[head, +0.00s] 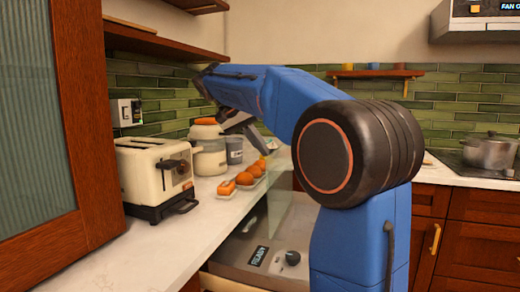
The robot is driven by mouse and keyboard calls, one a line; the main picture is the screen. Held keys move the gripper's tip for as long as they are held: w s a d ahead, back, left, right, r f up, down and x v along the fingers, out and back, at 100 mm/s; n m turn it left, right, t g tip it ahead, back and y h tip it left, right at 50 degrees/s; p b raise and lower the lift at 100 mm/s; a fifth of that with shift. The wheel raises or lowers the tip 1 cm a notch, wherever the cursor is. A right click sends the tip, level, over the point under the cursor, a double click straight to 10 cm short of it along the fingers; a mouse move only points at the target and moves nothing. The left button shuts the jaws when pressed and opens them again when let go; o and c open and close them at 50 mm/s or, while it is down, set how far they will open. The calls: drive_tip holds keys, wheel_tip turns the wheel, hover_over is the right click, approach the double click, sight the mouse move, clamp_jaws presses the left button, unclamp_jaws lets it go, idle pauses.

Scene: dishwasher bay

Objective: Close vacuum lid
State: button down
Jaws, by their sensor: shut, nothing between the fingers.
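A grey machine (232,262) with a label reading READY and a dark round knob (292,258) sits low at the bottom middle, in front of the counter edge. A pale, see-through panel (281,200) stands raised above its back and looks like the vacuum lid, open. My blue arm hides its right side. My gripper (258,138) is partly visible past the arm's bend, above the counter and higher than the panel. It is shut, holds nothing and appears apart from the panel.
A cream toaster (155,172) stands on the white counter (115,262) at left. A wooden cabinet door (105,150) borders the left. A steel pot (490,152) is on the far-right stove.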

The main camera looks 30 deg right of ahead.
drive_tip(key=s+d+f+m+t+y, duration=0.15)
drive_tip(key=s+d+t+y, duration=0.4)
drive_tip(key=s+d, duration=0.7)
drive_tip(key=s+d+f+m+t+y, duration=0.1)
drive_tip(key=s+d+f+t, duration=0.1)
drive_tip(key=s+f, duration=0.2)
drive_tip(key=s+d+f+t+y, duration=0.1)
drive_tip(key=s+d+f+t, duration=0.1)
drive_tip(key=f, duration=0.4)
drive_tip(key=s+d+f+m+t+y, duration=0.1)
drive_tip(key=s+d+f+t+y, duration=0.1)
drive_tip(key=s+f+t, duration=0.2)
drive_tip(key=shift+s+d+f+m, duration=0.2)
drive_tip(key=shift+s+f, duration=0.15)
drive_tip(key=shift+s, duration=0.2)
drive_tip(key=shift+s+d+f+m, duration=0.15)
drive_tip(key=shift+s+f, duration=0.2)
drive_tip(key=shift+s, duration=0.15)
drive_tip(key=shift+s+d+f+t+y, duration=0.15)
drive_tip(key=shift+f+t, duration=0.1)
drive_tip(key=shift+f, duration=0.25)
drive_tip(key=shift+s+a+f+t+y, duration=0.1)
drive_tip(key=shift+f+t, duration=0.1)
drive_tip(key=shift+f, duration=0.25)
drive_tip(key=shift+f, duration=0.15)
